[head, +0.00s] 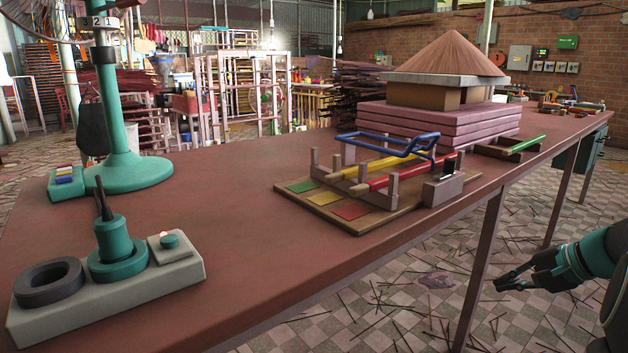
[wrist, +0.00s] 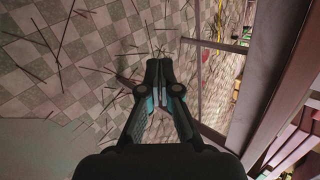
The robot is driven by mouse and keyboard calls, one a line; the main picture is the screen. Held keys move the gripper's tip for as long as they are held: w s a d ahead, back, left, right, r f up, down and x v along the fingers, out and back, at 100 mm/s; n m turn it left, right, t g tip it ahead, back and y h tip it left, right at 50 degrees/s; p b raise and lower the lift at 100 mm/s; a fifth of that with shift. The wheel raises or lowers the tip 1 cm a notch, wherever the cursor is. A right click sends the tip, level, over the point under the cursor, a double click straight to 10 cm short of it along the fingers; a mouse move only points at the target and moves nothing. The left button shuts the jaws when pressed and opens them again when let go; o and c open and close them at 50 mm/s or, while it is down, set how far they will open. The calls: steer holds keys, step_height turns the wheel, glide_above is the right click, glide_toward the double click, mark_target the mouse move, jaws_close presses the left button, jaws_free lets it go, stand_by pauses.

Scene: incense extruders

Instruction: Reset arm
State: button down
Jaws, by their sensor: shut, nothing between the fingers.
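My gripper (head: 513,277) is at the lower right of the head view, beside the table's long edge and over the tiled floor. In the wrist view my gripper (wrist: 159,68) points at the floor, its fingers together and empty. My teal and dark arm reaches in from the right edge of the head view. Nothing touches the gripper.
Sticks litter the open floor (head: 420,275).

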steer(key=s+a+f+n+h, duration=0.1)
steer(key=s+a+n+h, duration=0.1)
steer(key=s+a+n, duration=0.4)
steer(key=s+a+f+n+g+h, duration=0.1)
steer(key=s+a+n, duration=0.5)
steer(key=s+a, duration=0.6)
steer(key=a+f+h, duration=0.1)
steer(key=a+h, duration=0.1)
steer(key=a, duration=0.5)
steer(key=shift+a+n+g, duration=0.2)
steer(key=shift+n+g, duration=0.1)
